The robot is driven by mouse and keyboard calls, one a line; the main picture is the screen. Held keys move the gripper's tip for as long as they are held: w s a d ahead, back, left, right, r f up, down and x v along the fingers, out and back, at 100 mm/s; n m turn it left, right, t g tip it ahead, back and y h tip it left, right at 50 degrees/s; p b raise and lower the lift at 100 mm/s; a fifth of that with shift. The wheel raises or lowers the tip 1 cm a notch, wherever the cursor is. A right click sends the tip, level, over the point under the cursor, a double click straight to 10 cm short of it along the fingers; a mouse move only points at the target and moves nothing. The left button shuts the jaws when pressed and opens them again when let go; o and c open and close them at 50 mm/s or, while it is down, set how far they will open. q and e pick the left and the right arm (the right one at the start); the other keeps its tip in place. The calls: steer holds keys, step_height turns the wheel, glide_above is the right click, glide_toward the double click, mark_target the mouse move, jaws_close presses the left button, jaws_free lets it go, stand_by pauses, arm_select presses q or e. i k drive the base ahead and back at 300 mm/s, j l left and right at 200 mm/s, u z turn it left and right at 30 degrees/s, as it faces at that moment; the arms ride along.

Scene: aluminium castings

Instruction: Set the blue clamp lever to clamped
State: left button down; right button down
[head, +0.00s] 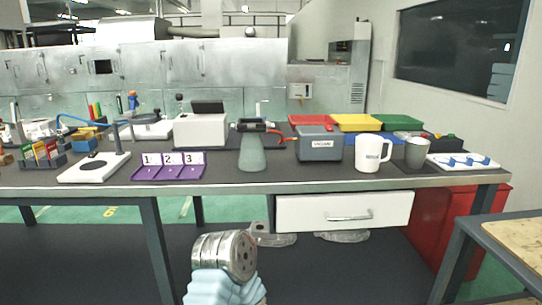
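Several small blue parts (463,161) sit in a row on a white plate (440,159) at the right end of the bench. They are too small to tell whether one is the clamp lever or how it is set. At the left, a white stand (108,165) has a dark disc on its base, an upright post and a thin curved blue piece (75,119) at its top. Another small blue part (132,100) stands upright on a white device behind it. I cannot tell which blue part is the clamp lever. Neither of my grippers shows.
Red, yellow and green trays lie behind. A narrow front strip is clear.

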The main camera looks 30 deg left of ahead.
mark_target(257, 105)
steer(key=u, duration=2.1)
steer(key=i+l, duration=0.15)
steer(key=i, duration=0.15)
steer(key=i+l, duration=0.15)
steer(key=i, duration=0.1)
